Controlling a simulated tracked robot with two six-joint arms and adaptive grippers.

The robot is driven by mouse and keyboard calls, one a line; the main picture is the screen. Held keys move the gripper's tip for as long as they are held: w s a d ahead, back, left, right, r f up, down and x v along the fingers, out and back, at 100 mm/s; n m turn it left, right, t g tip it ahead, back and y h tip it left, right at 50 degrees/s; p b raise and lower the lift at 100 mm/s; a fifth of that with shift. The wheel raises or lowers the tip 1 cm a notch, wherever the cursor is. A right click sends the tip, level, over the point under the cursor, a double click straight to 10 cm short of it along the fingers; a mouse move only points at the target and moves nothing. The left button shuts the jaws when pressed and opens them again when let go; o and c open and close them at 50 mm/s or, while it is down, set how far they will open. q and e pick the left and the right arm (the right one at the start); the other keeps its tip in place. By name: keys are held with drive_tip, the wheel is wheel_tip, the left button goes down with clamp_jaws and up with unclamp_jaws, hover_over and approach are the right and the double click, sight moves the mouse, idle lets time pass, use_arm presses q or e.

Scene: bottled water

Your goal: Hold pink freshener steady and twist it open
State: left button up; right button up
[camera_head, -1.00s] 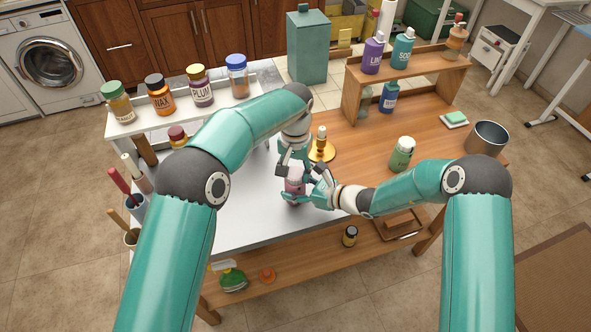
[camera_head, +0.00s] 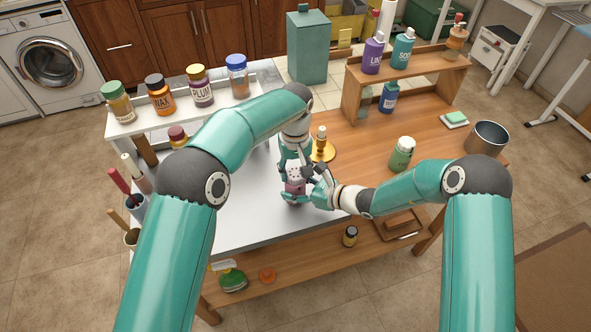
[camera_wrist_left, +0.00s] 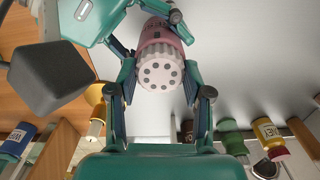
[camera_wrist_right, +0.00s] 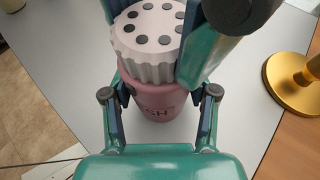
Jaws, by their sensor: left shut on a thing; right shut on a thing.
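The pink freshener (camera_head: 293,187) stands on the grey part of the table, a pink jar with a paler ribbed cap that has dark dots on top. The cap (camera_wrist_left: 158,72) shows in the left wrist view between the fingers of my left gripper (camera_wrist_left: 158,85), which is shut on it from above. The cap still sits on the jar. In the right wrist view the jar body (camera_wrist_right: 152,98) is between the fingers of my right gripper (camera_wrist_right: 158,105), which is shut on it from the side. A left finger partly covers the cap there.
A gold candle holder (camera_head: 323,152) stands close behind the grippers. A green bottle (camera_head: 402,153) and a metal pot (camera_head: 487,138) are farther right. Several jars, such as the plum one (camera_head: 201,88), line the white shelf at left. The grey surface in front is clear.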

sight(295, 172)
use_arm(q)
drive_tip(key=shift+w, duration=0.1)
use_arm(e)
drive_tip(key=shift+s, duration=0.1)
use_arm(q)
drive_tip(key=o, duration=1.2)
drive_tip(key=shift+c, duration=0.2)
wheel_tip(295, 172, up, 12)
use_arm(e)
drive_tip(key=o, duration=1.1)
drive_tip(key=shift+o, duration=0.2)
drive_tip(key=shift+d, duration=0.1)
